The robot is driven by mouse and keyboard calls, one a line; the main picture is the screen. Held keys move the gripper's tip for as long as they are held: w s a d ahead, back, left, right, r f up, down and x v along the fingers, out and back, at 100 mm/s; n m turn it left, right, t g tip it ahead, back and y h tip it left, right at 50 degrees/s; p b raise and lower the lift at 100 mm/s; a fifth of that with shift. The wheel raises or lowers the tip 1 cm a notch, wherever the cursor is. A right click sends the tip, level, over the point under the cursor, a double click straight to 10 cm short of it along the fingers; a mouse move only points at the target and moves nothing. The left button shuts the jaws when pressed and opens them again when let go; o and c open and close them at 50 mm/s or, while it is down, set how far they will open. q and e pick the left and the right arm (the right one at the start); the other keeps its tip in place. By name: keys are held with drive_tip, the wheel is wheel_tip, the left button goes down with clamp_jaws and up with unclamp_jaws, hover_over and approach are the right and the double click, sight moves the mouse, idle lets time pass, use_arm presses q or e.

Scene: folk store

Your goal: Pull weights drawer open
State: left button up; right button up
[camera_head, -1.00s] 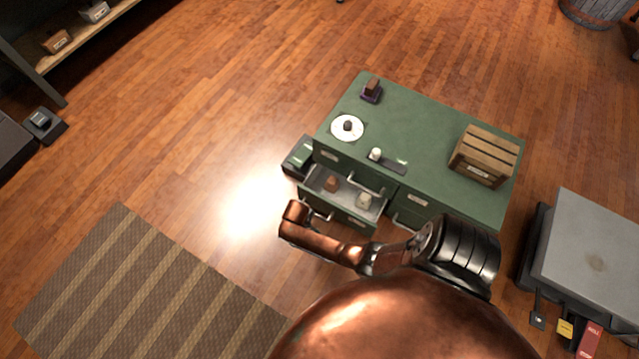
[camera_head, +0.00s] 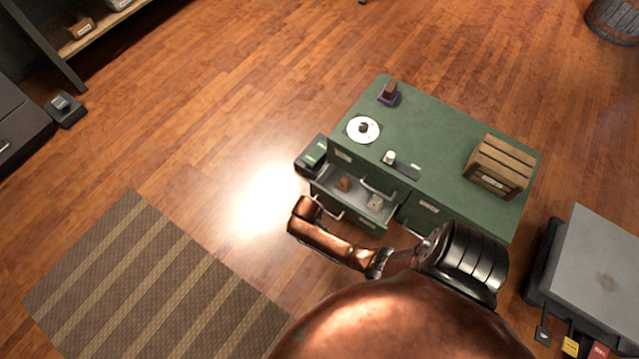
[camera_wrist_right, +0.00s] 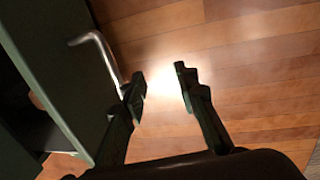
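A green cabinet (camera_head: 440,120) stands right of centre in the head view. One drawer (camera_head: 336,177) on its front is pulled out, with a brown block (camera_head: 344,183) and a pale block (camera_head: 374,201) inside. My left gripper is not in view.
On the cabinet top are a wooden crate (camera_head: 500,165), a white disc (camera_head: 363,130) and a small purple-based object (camera_head: 388,94). A grey-topped unit (camera_head: 600,270) stands at right. A striped rug (camera_head: 140,280) lies left; the floor between is clear.

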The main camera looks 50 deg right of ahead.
drive_tip(key=w+a+r, duration=0.2)
drive_tip(key=a+r, duration=0.3)
drive_tip(key=r, duration=0.5)
drive_tip(key=shift+a+r+n, duration=0.2)
drive_tip(key=shift+a+n, duration=0.05)
drive_tip(key=shift+n, duration=0.05)
drive_tip(key=shift+w, duration=0.1)
